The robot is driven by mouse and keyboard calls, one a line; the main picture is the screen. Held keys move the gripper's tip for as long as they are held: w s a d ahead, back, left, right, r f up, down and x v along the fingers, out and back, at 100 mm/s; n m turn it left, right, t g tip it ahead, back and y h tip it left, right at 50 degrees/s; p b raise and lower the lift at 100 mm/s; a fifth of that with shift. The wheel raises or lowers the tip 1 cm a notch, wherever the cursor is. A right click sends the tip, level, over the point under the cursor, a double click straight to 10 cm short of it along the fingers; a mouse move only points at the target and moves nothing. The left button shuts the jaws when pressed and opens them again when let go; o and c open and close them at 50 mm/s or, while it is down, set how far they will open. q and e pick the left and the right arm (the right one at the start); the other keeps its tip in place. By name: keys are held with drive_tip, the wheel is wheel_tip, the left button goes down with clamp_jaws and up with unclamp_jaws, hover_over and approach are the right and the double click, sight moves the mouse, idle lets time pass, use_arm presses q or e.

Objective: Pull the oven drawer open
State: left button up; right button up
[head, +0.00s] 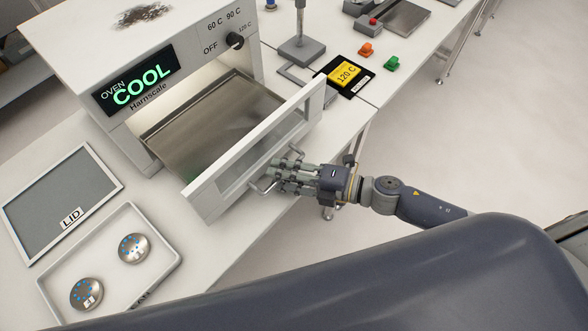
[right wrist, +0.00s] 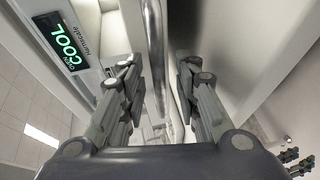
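The oven (head: 170,55) is a white box with a green COOL display, and it also shows in the right wrist view. Its drawer (head: 262,150) is pulled well out over the table, with an empty metal floor (head: 205,120) behind a windowed front. A metal bar handle (head: 262,186) is on that front. My right gripper (head: 276,179) is at the handle. In the right wrist view its fingers (right wrist: 160,85) are spread, with a gap between them and a metal bar (right wrist: 155,45) showing in that gap. Finger contact with the bar cannot be told.
A framed lid (head: 62,200) and a white tray (head: 168,268) with two metal discs (head: 133,247) are left of the drawer. Floor is clear right of the table.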

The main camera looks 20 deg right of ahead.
drive_tip(key=shift+s+d, duration=0.15)
drive_tip(key=shift+d, duration=0.05)
drive_tip(key=v, duration=1.1)
drive_tip(key=shift+d, duration=0.2)
drive_tip(key=shift+s+r, duration=0.1)
drive_tip(key=shift+s, duration=0.05)
drive_tip(key=w+d+f+m+t+h+b, duration=0.15)
drive_tip(key=d+f+m+h, duration=0.25)
drive_tip(key=d+f+m, duration=0.45)
drive_tip(key=w+d+f+m+t+h, duration=0.15)
drive_tip(key=d+f+m+h, duration=0.3)
drive_tip(key=f, duration=0.75)
drive_tip(key=s+d+f+m+g+h, duration=0.2)
drive_tip(key=s+f+m, duration=0.15)
drive_tip(key=f, duration=0.45)
drive_tip(key=s+d+f+m+g+h, duration=0.1)
drive_tip(key=s+f+m+h, duration=0.15)
drive_tip(key=s+f, duration=0.45)
drive_tip(key=s+a+f+m+g+b, duration=0.1)
drive_tip(key=s+a+f+m+g, duration=0.2)
drive_tip(key=s+f, duration=0.5)
drive_tip(key=s+a+f+m+g, duration=0.4)
drive_tip(key=s+a+f, duration=0.3)
drive_tip(key=s, duration=0.5)
drive_tip(key=shift+s+a+f+g+b, duration=0.2)
drive_tip(key=shift+s+f+g+b, duration=0.15)
drive_tip(key=shift+f, duration=0.35)
